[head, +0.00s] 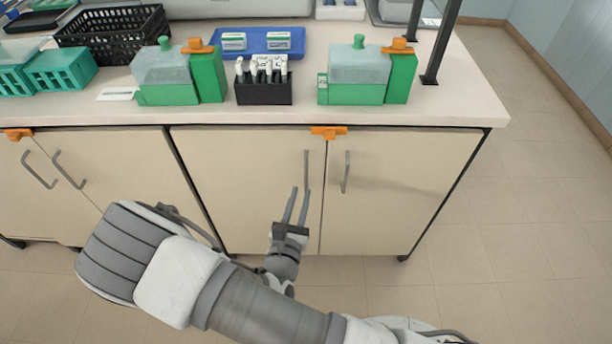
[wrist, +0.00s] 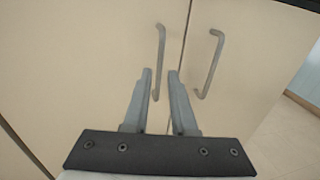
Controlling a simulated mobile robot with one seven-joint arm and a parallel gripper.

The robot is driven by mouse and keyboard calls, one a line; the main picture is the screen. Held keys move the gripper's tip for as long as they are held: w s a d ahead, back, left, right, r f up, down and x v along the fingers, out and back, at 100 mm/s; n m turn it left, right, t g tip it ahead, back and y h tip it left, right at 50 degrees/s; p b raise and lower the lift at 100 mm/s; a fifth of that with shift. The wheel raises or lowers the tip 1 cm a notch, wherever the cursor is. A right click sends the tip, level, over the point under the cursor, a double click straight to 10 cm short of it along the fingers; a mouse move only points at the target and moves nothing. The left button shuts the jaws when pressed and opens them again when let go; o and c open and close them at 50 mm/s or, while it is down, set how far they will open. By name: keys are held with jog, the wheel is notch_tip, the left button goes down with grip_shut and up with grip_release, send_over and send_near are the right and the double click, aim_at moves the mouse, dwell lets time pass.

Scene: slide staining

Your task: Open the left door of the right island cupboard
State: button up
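The right island cupboard's left door (head: 245,175) is a cream panel and looks shut. Its grey vertical bar handle (head: 306,165) is near the door's right edge; it also shows in the wrist view (wrist: 161,45). My gripper (head: 297,192) is in front of this door at the handle's lower part, fingers pointing at it. In the wrist view the gripper (wrist: 161,75) is open, and the handle's lower end appears between the two fingers. I cannot tell whether the fingers touch it. The right door (head: 410,185) is shut, with its own handle (head: 346,172).
An orange piece (head: 328,132) sits at the top of the door seam. The countertop (head: 450,107) above holds green-based containers (head: 357,75), a black rack (head: 263,93) and a blue tray (head: 262,40). Another cupboard (head: 85,180) is at left. Floor (head: 530,230) is clear at right.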

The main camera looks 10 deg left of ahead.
aim_at(306, 177)
jog(key=w+b, duration=0.1)
jog(key=w, duration=0.6)
jog(key=shift+w+a, duration=0.1)
jog(key=shift+w, duration=0.1)
grip_shut()
dwell(1.1)
